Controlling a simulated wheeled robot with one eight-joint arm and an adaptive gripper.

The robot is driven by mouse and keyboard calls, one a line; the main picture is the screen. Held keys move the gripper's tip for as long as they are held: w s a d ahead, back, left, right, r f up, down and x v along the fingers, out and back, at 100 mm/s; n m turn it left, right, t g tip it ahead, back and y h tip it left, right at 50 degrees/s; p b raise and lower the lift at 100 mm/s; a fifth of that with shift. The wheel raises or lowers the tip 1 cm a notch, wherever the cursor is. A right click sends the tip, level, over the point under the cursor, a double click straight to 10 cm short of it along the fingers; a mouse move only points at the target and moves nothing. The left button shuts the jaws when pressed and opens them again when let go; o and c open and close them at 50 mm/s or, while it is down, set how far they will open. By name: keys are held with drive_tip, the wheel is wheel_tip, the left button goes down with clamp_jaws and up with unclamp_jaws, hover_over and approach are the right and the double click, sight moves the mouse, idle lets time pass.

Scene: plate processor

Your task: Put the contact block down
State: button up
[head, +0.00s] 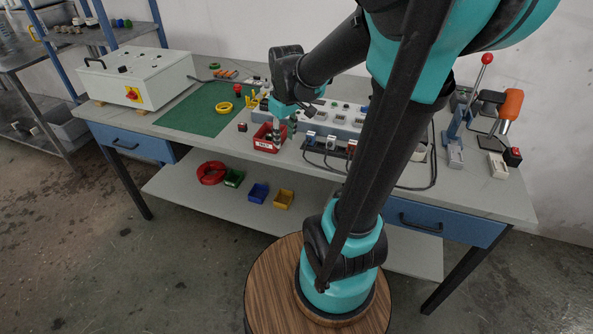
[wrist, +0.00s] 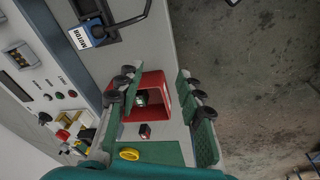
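A small dark block with a green-and-white face (wrist: 141,98), which looks like the contact block, lies inside the red bin (wrist: 160,79) in the wrist view. The bin shows in the head view as a red tray with a white label (head: 267,146) on the bench. My gripper (head: 283,129) points down at the tray. In the wrist view its two green-padded fingers (wrist: 163,84) stand well apart over the bin, with nothing between the pads. The block sits below them, apart from both pads. The gripper partly hides the tray in the head view.
A small red-topped block (wrist: 145,131) stands on the bench beside the bin. A yellow ring (head: 224,107) lies on the green mat (head: 185,118). A white panel (head: 345,118) is behind, and connector blocks (head: 330,143) stand right of the tray. The bench's front edge is close.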

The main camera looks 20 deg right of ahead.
drive_tip(key=s+d+f+m+t, duration=0.1)
drive_tip(key=s+f+m+t, duration=0.1)
drive_tip(key=s+f+m, duration=0.3)
drive_tip(key=s+f, duration=0.3)
drive_tip(key=s, duration=0.4)
drive_tip(key=shift+d+f+m, duration=0.25)
drive_tip(key=shift+f+m, duration=0.05)
drive_tip(key=shift+f, duration=0.05)
